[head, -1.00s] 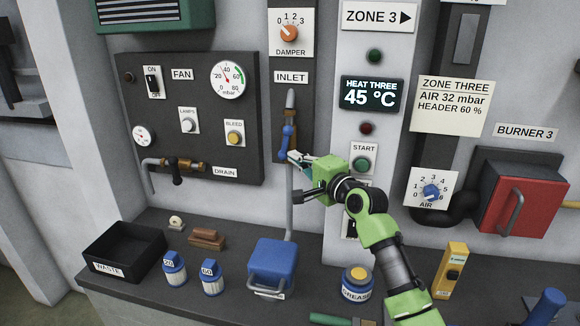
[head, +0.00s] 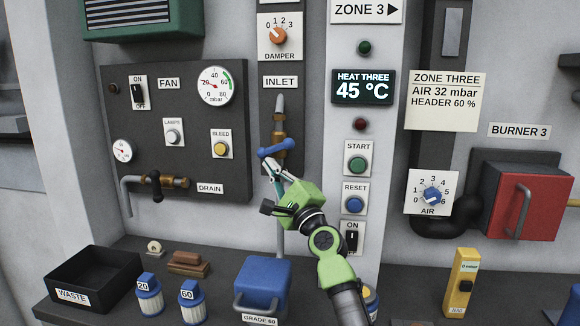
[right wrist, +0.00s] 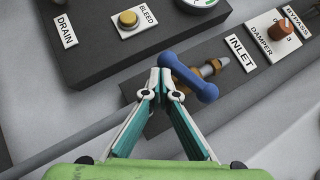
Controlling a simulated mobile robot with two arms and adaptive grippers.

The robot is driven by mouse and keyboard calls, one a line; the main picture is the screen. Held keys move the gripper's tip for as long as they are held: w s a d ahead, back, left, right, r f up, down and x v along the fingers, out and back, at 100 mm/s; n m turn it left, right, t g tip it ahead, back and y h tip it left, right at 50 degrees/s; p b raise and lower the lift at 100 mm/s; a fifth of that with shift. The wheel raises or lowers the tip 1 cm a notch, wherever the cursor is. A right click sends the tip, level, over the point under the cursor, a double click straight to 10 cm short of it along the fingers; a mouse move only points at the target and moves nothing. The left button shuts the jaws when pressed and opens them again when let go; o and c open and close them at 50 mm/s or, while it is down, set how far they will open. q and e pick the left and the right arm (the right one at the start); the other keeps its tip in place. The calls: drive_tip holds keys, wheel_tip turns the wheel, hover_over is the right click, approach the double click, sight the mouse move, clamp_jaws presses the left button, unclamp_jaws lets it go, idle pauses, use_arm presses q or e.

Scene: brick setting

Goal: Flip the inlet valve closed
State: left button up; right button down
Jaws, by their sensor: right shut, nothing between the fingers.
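The inlet valve is a brass body (head: 279,127) on a grey vertical pipe, under the INLET label (head: 281,82). Its blue handle (head: 277,147) lies across the pipe, nearly level, with the left end slightly lower. In the right wrist view the handle (right wrist: 190,78) also crosses the pipe line. My right gripper (head: 268,163) is shut and empty, with its fingertips just below the handle's left end. In the right wrist view the fingertips (right wrist: 160,72) are against or very near that end; contact cannot be told. My left gripper is not in view.
The fan panel (head: 225,180) with gauges and a drain valve is left of the pipe. The START button (head: 357,165) and RESET button (head: 354,204) are close on the right. A blue can (head: 264,280), bottles and a waste tray (head: 72,296) stand on the shelf below.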

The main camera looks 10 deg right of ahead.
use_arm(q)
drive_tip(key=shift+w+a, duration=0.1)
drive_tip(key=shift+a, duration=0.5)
use_arm(e)
drive_tip(key=shift+w+a+r, duration=0.2)
drive_tip(key=shift+a, duration=0.6)
drive_tip(key=v, duration=1.2)
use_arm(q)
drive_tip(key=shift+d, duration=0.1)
